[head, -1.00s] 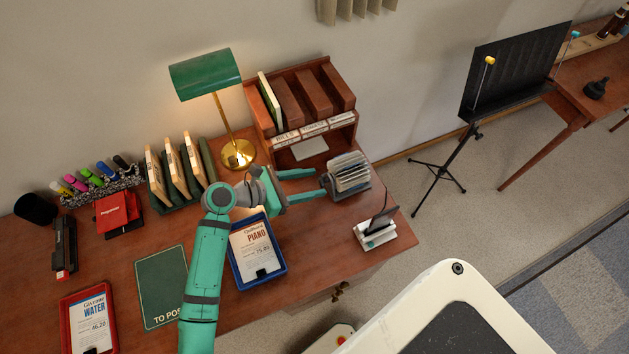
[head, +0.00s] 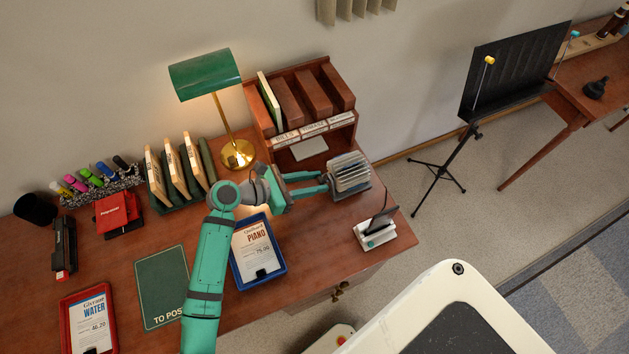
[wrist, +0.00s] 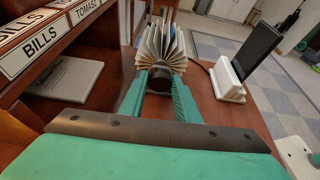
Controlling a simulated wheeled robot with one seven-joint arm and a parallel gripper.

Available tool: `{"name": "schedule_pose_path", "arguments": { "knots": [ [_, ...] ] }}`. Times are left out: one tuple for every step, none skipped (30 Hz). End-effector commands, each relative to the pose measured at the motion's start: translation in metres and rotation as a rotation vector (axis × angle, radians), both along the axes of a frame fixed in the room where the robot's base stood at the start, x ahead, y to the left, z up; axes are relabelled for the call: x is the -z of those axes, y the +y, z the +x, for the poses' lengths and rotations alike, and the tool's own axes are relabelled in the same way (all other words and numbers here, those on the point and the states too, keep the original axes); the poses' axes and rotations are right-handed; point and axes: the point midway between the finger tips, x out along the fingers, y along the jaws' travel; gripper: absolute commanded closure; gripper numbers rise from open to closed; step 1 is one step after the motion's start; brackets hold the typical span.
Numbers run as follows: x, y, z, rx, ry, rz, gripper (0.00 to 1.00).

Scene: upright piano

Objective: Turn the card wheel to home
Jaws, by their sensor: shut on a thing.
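The card wheel (head: 351,173) is a rotary file of white cards on a dark base, near the right end of the desk. In the wrist view its cards (wrist: 165,43) fan out straight ahead, above a dark round hub or knob. My gripper (head: 325,183) reaches it from the left. Its two green fingers (wrist: 160,80) are closed in on the dark knob at the wheel's near side, below the cards. What exactly lies between the fingertips is small and partly hidden.
A wooden sorter (head: 305,105) with labelled slots stands just behind my gripper. A phone on a white stand (head: 376,229) is right of and in front of the wheel. A blue tray (head: 237,270) lies below my arm. A brass lamp (head: 239,153) stands behind left.

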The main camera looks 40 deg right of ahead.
Motion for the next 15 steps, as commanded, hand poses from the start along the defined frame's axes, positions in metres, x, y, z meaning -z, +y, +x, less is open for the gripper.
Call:
{"name": "schedule_pose_path", "arguments": {
  "knots": [
    [0.0007, 0.0006, 0.0005, 0.003, 0.016, 0.009, 0.93],
    [0.0007, 0.0004, 0.0006, 0.003, 0.030, 0.011, 0.93],
    [0.0009, 0.0007, 0.0010, 0.003, 0.049, 0.017, 0.93],
    [0.0008, 0.0006, 0.0012, 0.003, 0.066, 0.022, 0.93],
    [0.0007, 0.0001, 0.0012, 0.004, 0.085, 0.025, 0.93],
    [0.0011, 0.0005, 0.0019, 0.003, 0.112, 0.034, 0.93],
    [0.0013, 0.0006, 0.0024, 0.002, 0.134, 0.039, 0.93],
    [0.0011, 0.0005, 0.0026, 0.003, 0.158, 0.045, 0.93],
    [0.0010, 0.0005, 0.0034, 0.001, 0.189, 0.052, 0.93],
    [0.0014, 0.0006, 0.0041, 0.001, 0.216, 0.060, 0.93],
    [0.0013, 0.0001, 0.0041, 0.001, 0.243, 0.065, 0.93],
    [0.0015, 0.0002, 0.0045, 0.001, 0.280, 0.074, 0.93],
    [0.0018, -0.0002, 0.0047, 0.002, 0.307, 0.081, 0.93],
    [0.0018, -0.0004, 0.0050, 0.001, 0.335, 0.088, 0.93],
    [0.0019, -0.0006, 0.0055, 0.002, 0.371, 0.097, 0.93]
  ]
}}
